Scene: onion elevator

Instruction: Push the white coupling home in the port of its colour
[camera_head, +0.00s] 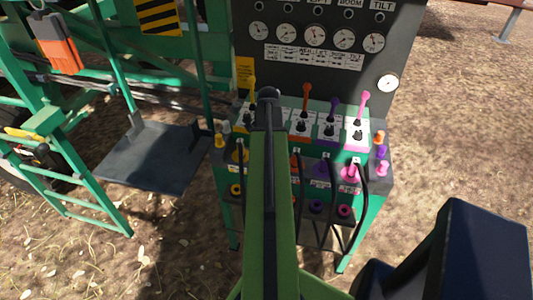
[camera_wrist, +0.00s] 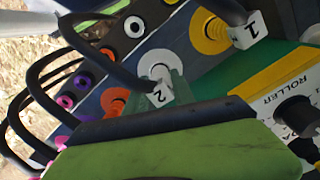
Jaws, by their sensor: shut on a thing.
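In the wrist view the white coupling (camera_wrist: 155,66) shows as a pale ringed disc with a tag marked 2 and a black hose. My gripper (camera_wrist: 168,88) is shut on it near the tag; the jaws are partly hidden by my green arm. The coupling is at the panel face, and I cannot tell how deep it sits. A white-ringed port (camera_wrist: 135,27) with a dark centre shows beside it, apart from it. In the head view my arm covers the gripper, the white coupling and its port.
A yellow coupling (camera_wrist: 210,32) tagged 1 and an orange coupling (camera_wrist: 115,103) flank the white one. Black hoses loop close by. In the head view, purple (camera_head: 322,170) and pink (camera_head: 350,173) couplings sit to the right, below several levers. Gauges fill the panel above.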

